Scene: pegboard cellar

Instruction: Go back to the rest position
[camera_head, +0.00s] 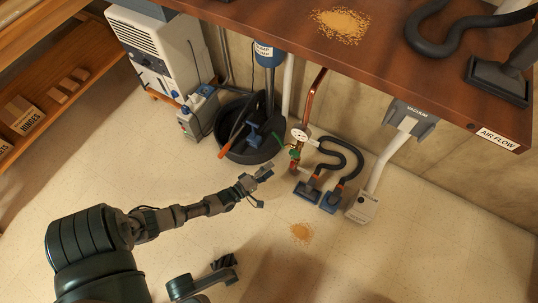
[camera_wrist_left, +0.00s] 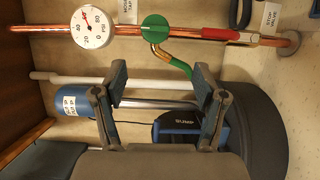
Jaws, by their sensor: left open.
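My left gripper (camera_head: 258,184) is at the end of my left arm, which reaches from the lower left toward the middle of the head view. It is in front of the copper pipe (camera_head: 312,101) and the black tub (camera_head: 268,148). In the left wrist view its two fingers (camera_wrist_left: 160,82) stand wide apart with nothing held between them.
A brown bench top (camera_head: 400,48) holds a pile of grains and a black hose. A vacuum hose with blue-ended tools (camera_head: 332,200) lies right of the pipe. A white machine (camera_head: 160,50) and wooden shelves (camera_head: 60,110) are at left. Spilled grains (camera_head: 301,232) lie on open floor.

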